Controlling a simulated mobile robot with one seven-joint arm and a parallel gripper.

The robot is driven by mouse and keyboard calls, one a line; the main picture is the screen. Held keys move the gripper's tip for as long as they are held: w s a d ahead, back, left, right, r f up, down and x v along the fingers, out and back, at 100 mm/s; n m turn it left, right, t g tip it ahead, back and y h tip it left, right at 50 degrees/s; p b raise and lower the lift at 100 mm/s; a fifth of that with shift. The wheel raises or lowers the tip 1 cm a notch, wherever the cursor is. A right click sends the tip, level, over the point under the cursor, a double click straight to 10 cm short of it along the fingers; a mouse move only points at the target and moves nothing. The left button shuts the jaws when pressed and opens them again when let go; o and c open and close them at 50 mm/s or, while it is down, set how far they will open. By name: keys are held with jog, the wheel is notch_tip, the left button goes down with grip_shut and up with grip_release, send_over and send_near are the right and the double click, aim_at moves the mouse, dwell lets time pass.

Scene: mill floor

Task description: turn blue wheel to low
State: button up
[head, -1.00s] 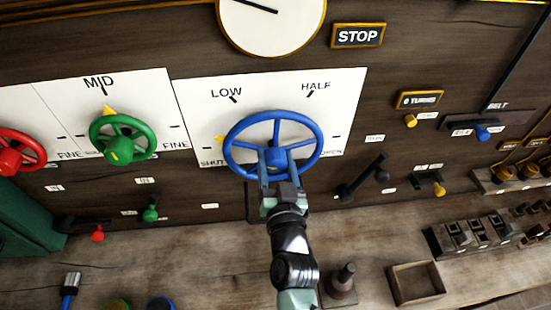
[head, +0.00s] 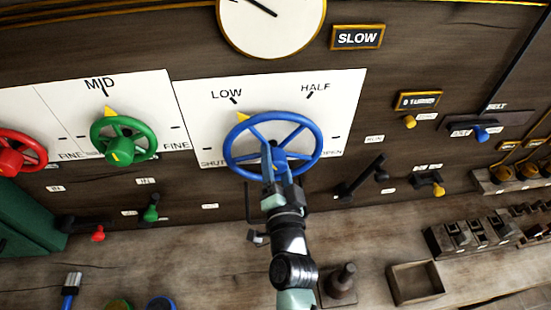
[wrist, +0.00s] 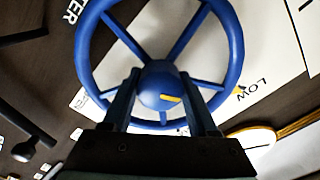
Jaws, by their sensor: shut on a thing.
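The blue wheel (head: 305,130) is mounted on a white panel marked SHUT, LOW, HALF and OPEN. Its yellow pointer (head: 242,117) stands at the upper left of the rim, just below the LOW mark (head: 227,94). My gripper (head: 272,158) is at the wheel's middle, shut on the wheel. In the wrist view the blue wheel (wrist: 236,50) shows its fingers on either side of the hub (wrist: 160,88), which has a yellow stripe. The fingers hide part of the lower spokes and rim.
A sign (head: 357,37) reads SLOW beside a white dial (head: 270,25) above. A green wheel (head: 122,137) and a red wheel (head: 22,156) are to the left. A black lever (head: 365,176) is close on the right. An open wooden box (head: 416,282) sits on the bench.

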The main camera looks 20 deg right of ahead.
dwell(0.4)
jog(key=o, duration=1.4)
jog(key=shift+c, duration=0.2)
jog(key=b+v, duration=0.3)
jog(key=v, duration=1)
